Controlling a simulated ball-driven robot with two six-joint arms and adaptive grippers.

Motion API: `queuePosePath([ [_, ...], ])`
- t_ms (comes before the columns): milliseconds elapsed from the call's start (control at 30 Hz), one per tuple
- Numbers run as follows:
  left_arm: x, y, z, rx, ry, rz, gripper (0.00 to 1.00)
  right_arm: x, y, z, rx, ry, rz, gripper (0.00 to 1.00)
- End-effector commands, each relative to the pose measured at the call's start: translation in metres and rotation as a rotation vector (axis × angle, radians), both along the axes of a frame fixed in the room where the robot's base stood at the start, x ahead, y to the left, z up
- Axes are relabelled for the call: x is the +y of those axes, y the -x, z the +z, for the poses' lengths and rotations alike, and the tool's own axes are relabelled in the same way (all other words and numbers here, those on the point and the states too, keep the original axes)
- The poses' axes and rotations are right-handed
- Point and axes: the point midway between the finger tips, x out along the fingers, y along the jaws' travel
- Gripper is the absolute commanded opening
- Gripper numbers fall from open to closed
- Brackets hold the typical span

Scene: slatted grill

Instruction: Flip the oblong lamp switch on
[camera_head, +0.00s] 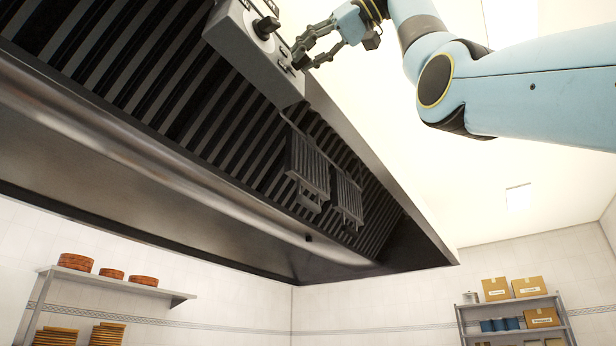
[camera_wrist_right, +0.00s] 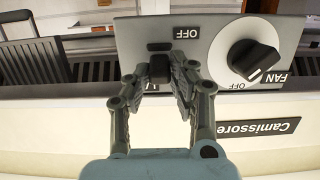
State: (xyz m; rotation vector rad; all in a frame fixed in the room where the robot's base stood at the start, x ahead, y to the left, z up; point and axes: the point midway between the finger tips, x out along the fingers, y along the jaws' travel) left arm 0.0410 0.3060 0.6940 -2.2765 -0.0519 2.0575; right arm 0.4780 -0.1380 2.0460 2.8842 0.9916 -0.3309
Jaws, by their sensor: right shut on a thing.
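The lamp switch (camera_wrist_right: 159,66) is a small black lever on the grey control panel (camera_wrist_right: 215,28), with an OFF label beside it and another label mostly hidden by my fingers. My right gripper (camera_wrist_right: 159,82) has its two fingers at either side of the lever and is shut on it. In the head view, my right gripper (camera_head: 299,56) reaches from the upper right to the face of the control panel (camera_head: 247,60), under the hood. The lever there is largely covered by the fingers. My left gripper is not in view.
A round fan knob (camera_wrist_right: 252,59) sits on the panel just right of the switch in the wrist view. The slatted hood (camera_head: 100,45) fills the upper left of the head view, with two slatted filters (camera_head: 308,165) hanging below. A wall shelf (camera_head: 125,283) is far below.

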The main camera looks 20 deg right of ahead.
Motion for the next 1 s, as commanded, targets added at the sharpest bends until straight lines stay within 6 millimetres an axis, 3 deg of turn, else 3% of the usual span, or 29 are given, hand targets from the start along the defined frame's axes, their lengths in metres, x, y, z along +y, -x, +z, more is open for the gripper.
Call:
queuePosePath([
  [400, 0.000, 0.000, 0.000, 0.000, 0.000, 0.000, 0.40, 0.000, 0.000, 0.002, 0.003, 0.005, -0.001, 0.00],
  [433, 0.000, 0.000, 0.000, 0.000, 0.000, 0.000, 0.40, 0.000, 0.000, 0.002, 0.003, 0.005, -0.001, 0.23],
  [600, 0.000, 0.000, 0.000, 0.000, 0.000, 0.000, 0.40, 0.000, 0.000, 0.001, 0.004, 0.004, 0.000, 0.44],
  [867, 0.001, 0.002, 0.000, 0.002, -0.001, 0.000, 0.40, 0.000, 0.000, 0.001, 0.005, 0.005, 0.000, 0.44],
  [1000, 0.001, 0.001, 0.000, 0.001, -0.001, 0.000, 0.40, -0.008, 0.010, 0.005, 0.002, 0.004, -0.002, 0.44],
])
